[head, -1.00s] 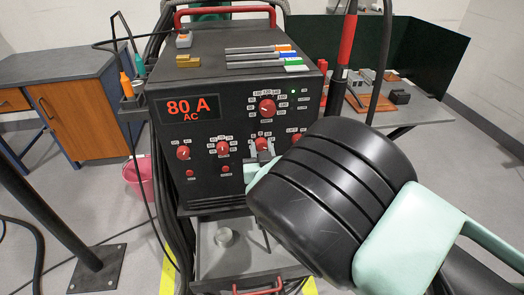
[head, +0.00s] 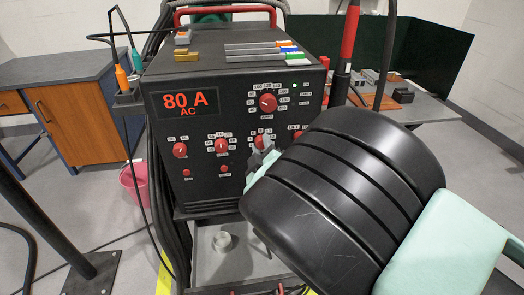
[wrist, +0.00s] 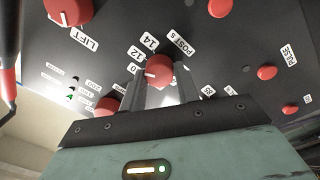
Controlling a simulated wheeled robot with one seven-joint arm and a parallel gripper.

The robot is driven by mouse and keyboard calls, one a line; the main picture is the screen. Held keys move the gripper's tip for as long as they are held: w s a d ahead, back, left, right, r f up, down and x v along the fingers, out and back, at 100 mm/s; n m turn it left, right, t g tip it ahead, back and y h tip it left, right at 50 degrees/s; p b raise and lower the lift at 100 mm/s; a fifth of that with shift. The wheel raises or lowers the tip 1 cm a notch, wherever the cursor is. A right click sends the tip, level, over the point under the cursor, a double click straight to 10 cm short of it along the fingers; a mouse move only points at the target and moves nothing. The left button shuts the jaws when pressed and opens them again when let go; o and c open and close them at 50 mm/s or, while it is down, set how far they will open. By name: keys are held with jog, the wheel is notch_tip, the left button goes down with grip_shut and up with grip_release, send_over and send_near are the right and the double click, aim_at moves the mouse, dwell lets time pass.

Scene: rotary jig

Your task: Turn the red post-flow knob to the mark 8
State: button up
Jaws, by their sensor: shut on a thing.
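The red post-flow knob (wrist: 159,70) sits on the black front panel of the welding machine (head: 240,190), beside the "POST S" label. My gripper (wrist: 160,88) is shut on it, with one finger on each side. In the wrist view, the knob's white pointer line points left, close to a mark of which only a "0" shows clearly. The marks 12 and 14 show above it; the mark 8 cannot be read. In the head view my gripper (head: 262,150) hides much of this knob's lower part.
Other red knobs stand close by: a large one above (head: 268,103), one to the left (head: 221,146), and the "LIFT" knob (wrist: 69,10). Small red buttons (wrist: 267,73) line the panel. Several coloured rods (head: 262,50) lie on top of the machine.

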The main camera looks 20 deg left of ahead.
jog(key=n+b, duration=0.1)
jog(key=n, duration=0.5)
jog(key=shift+f+n+y, duration=0.15)
jog(key=shift+n+y, duration=0.15)
jog(key=shift+n, duration=0.1)
jog(key=n+b, duration=0.1)
jog(key=n, duration=0.5)
jog(key=shift+g, duration=0.3)
jog(key=o, duration=1)
jog(key=shift+c, duration=0.2)
jog(key=shift+d, duration=0.1)
jog(key=p+v, duration=0.2)
jog(key=v, duration=1)
jog(key=shift+p, duration=0.3)
